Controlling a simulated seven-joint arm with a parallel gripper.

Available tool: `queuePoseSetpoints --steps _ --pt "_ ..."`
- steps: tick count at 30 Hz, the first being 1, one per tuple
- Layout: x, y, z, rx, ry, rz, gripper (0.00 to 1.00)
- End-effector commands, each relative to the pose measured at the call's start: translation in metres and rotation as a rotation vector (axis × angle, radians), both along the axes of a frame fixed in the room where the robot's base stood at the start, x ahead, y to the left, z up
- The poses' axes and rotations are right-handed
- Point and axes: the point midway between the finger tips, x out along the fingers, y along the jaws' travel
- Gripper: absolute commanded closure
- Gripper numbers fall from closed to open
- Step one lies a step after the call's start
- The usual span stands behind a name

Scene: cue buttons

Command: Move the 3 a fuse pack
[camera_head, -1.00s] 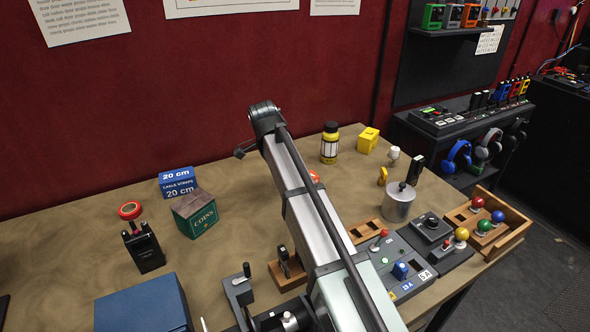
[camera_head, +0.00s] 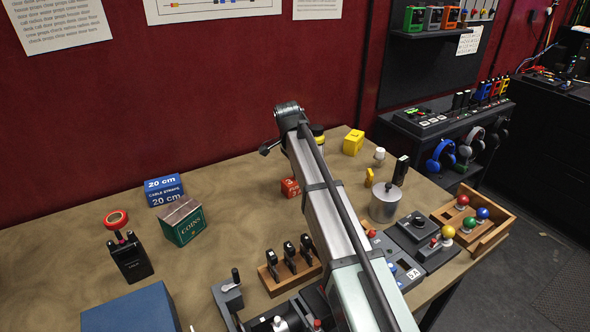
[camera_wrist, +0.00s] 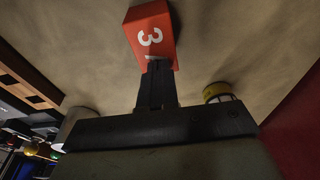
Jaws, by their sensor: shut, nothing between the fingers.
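The 3 A fuse pack is a small red box (camera_head: 290,187) with white markings, standing on the table just left of my arm in the head view. In the wrist view the red pack (camera_wrist: 150,32) is at the top centre, with a white "3" on its face. My gripper (camera_wrist: 156,68) is shut and empty. Its fingertips overlap the pack's lower edge in the wrist view; I cannot tell whether they touch it. In the head view my gripper is hidden behind my arm.
A yellow-capped bottle (camera_wrist: 218,92) stands close right of the fingers in the wrist view. A coins box (camera_head: 182,220), blue cable straps box (camera_head: 165,189), yellow box (camera_head: 353,142), metal canister (camera_head: 384,203) and switch rack (camera_head: 290,267) surround the pack. The table left of it is clear.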

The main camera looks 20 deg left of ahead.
Motion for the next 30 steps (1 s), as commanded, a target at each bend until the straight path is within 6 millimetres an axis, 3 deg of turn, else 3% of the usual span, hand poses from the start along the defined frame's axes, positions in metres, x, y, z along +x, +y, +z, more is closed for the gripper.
queuePoseSetpoints --steps 14,30 --pt "-0.01 0.005 -0.009 -0.003 0.011 0.0 1.0" --pt "-0.1 0.093 -0.01 -0.004 0.015 0.007 1.0"
